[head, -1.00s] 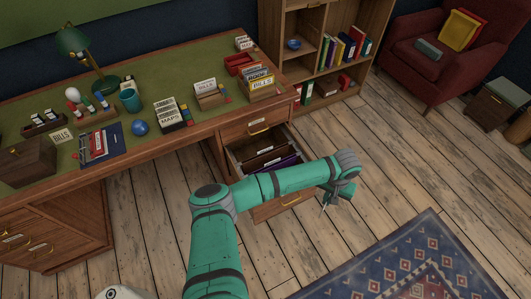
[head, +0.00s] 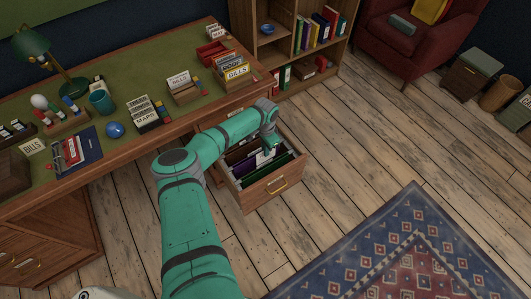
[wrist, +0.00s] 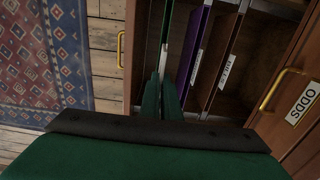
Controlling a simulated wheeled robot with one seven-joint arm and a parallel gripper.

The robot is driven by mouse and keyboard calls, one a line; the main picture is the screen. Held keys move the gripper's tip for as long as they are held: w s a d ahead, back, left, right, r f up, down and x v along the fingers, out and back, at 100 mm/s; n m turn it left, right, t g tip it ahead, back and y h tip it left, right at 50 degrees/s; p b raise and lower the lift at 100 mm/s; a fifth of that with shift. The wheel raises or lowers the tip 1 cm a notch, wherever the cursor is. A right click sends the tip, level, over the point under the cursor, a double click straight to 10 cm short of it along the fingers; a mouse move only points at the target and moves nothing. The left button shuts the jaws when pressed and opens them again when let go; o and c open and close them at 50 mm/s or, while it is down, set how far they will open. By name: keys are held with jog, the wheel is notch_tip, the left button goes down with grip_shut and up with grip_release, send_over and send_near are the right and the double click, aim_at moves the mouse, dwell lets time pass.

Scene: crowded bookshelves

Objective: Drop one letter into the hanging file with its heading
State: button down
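An open drawer (head: 262,191) under the right end of the desk holds a row of hanging files. A purple file (wrist: 196,40) and a brown file (wrist: 232,35) with white tabs show in the wrist view; their lettering is too small to read surely. My gripper (head: 271,149) is over the drawer. In the wrist view its green fingers (wrist: 162,100) point down among the files, left of the purple one, with only a narrow gap between them. A thin pale edge runs into that gap; I cannot tell whether it is a letter or a file edge.
A drawer front marked ODDS (wrist: 303,103) stands at the right of the wrist view. The desk (head: 190,65) carries a box headed BILLS (head: 235,74), a card box headed MAPS (head: 146,114) and a lamp (head: 62,70). A bookcase (head: 290,60) stands behind. Floor before the drawer is clear.

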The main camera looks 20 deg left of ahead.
aim_at(265, 160)
notch_tip(265, 160, down, 2)
jog(key=shift+f, duration=0.1)
jog(key=shift+a+f, duration=0.1)
jog(key=shift+f, duration=0.6)
jog(key=shift+f, duration=0.4)
dwell(0.6)
jog(key=shift+f, duration=1.85)
jog(key=shift+f, duration=0.25)
jog(key=c, duration=1.9)
grip_release()
